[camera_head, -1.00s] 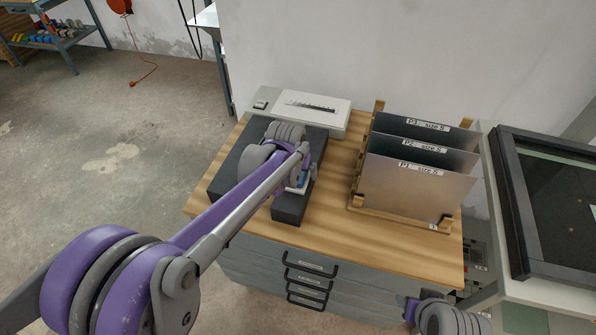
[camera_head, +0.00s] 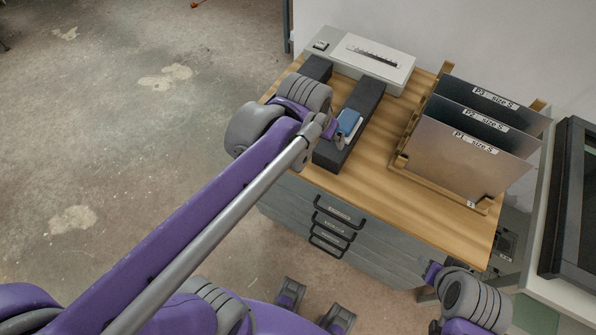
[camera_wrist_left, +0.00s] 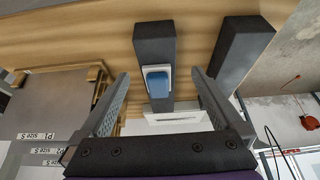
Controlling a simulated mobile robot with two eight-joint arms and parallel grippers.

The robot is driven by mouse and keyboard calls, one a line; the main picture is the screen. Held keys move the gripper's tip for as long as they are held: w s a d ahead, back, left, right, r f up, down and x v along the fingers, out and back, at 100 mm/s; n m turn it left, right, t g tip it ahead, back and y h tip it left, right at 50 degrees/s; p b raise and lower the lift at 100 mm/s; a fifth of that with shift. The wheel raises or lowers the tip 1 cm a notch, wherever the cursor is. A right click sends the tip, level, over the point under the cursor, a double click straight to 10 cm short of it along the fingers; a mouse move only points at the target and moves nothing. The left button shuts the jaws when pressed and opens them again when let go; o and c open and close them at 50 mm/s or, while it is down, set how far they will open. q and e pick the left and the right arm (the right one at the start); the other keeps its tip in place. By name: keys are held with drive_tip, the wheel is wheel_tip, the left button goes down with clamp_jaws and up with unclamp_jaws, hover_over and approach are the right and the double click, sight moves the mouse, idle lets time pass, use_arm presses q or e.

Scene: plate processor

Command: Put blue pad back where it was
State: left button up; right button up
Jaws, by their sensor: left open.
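The blue pad (camera_head: 348,122) lies on top of a long dark foam block (camera_head: 361,105) on the wooden cabinet top. In the left wrist view the blue pad (camera_wrist_left: 158,84) sits on a white base on the dark block (camera_wrist_left: 154,45). My left gripper (camera_wrist_left: 160,76) is open, with one finger on each side of the pad in that view. Whether it touches the pad cannot be seen.
A second dark block (camera_wrist_left: 243,48) stands beside the first. A light grey device (camera_head: 372,62) is at the back. A wooden rack (camera_head: 400,160) holds plates labelled P1, P2 and P3. A black-framed unit (camera_head: 570,200) stands at the right. Bare wood lies between block and rack.

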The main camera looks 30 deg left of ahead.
use_arm(q)
drive_tip(key=s+a+f, duration=0.1)
drive_tip(key=s+f, duration=0.6)
drive_tip(key=s, duration=0.6)
drive_tip(key=shift+s+a+f, duration=0.2)
drive_tip(key=shift+s+f, duration=0.05)
drive_tip(key=shift+f, duration=0.15)
